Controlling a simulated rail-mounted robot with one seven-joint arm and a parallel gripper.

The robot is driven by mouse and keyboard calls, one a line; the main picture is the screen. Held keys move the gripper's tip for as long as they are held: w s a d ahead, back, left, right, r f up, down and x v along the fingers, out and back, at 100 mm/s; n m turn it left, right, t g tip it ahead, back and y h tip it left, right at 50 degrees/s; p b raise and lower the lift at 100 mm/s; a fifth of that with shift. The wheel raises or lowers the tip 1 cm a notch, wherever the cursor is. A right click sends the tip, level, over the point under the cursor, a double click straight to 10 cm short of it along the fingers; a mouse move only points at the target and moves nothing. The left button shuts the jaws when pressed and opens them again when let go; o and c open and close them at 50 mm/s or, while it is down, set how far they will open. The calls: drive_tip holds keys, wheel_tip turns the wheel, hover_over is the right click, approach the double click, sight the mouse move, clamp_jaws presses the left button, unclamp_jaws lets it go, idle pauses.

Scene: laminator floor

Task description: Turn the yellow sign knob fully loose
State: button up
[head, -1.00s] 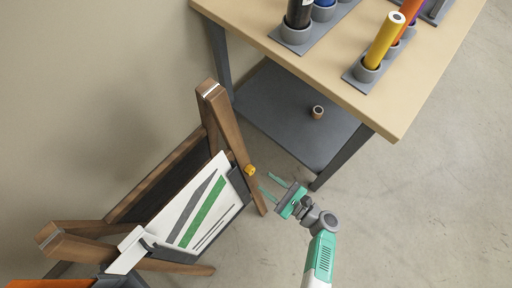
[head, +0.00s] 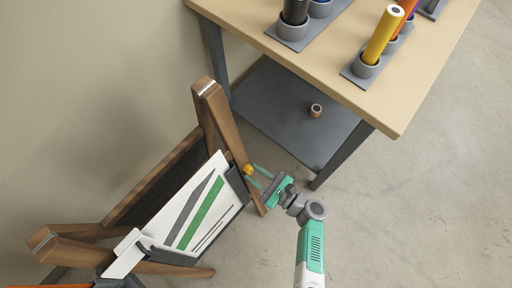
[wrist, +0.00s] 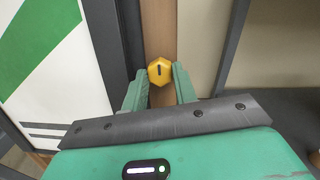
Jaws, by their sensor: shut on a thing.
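The yellow knob (head: 249,169) sits on the right wooden leg of the sign stand (head: 225,125). In the wrist view the knob (wrist: 160,71) is six-sided with a dark slot that stands nearly upright. My gripper (head: 256,174) reaches it from the lower right. Its two green fingers lie on either side of the knob in the wrist view, and the gripper (wrist: 161,76) is shut on it. The sign's white panel (head: 215,175) with green and grey stripes is left of the knob.
A table (head: 330,75) with coloured rolls in grey cups stands at the upper right. Its grey lower shelf (head: 270,110) holds a small brown roll (head: 316,110). The wall is close behind the stand. The floor at right is clear.

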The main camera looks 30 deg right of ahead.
drive_tip(key=n+b, duration=0.1)
drive_tip(key=n, duration=0.3)
drive_tip(key=shift+n+g+y, duration=0.3)
drive_tip(key=shift+g+y, duration=0.1)
drive_tip(key=n+b, duration=0.1)
drive_tip(key=n, duration=0.4)
drive_tip(key=shift+g+b, duration=0.3)
drive_tip(key=shift+g, duration=0.1)
drive_tip(key=n+g+b, duration=0.1)
drive_tip(key=n, duration=0.3)
drive_tip(key=shift+r+n, duration=0.1)
drive_tip(key=shift+n, duration=0.2)
drive_tip(key=shift+r+n+g+b, duration=0.1)
drive_tip(key=shift+n+g+b, duration=0.25)
drive_tip(key=shift+n, duration=1.85)
drive_tip(key=o, duration=0.7)
